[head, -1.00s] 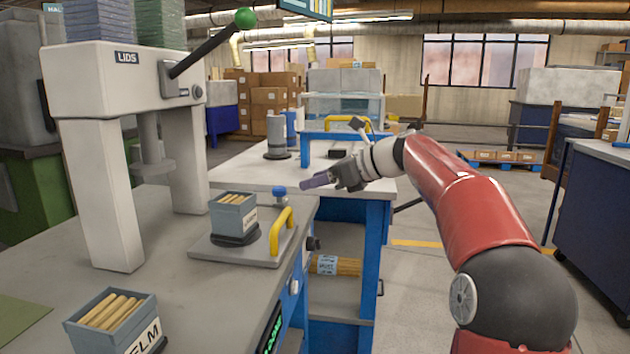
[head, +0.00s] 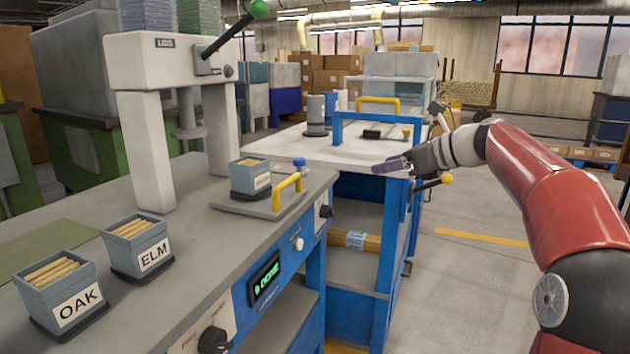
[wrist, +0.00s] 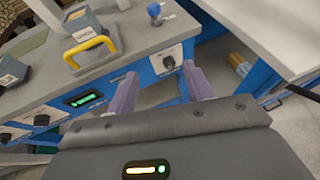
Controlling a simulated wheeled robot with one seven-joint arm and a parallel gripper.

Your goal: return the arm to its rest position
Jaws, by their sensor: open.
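My gripper (head: 388,166) is at the end of my red arm, out over the aisle side of the blue workbench and near the front edge of the white-topped bench behind. In the wrist view the two purple fingers of my gripper (wrist: 163,90) stand apart with nothing between them. Below and beyond them are the blue bench front and the floor. The arm is bent and stretched forward, clear of the containers.
Grey boxes of wooden sticks marked OAK (head: 62,290) and ELM (head: 138,247) stand on the grey bench. A third box (head: 250,177) sits on the plate with the yellow handle (head: 286,190), beside the white press (head: 150,150). The floor at right (head: 470,290) is open.

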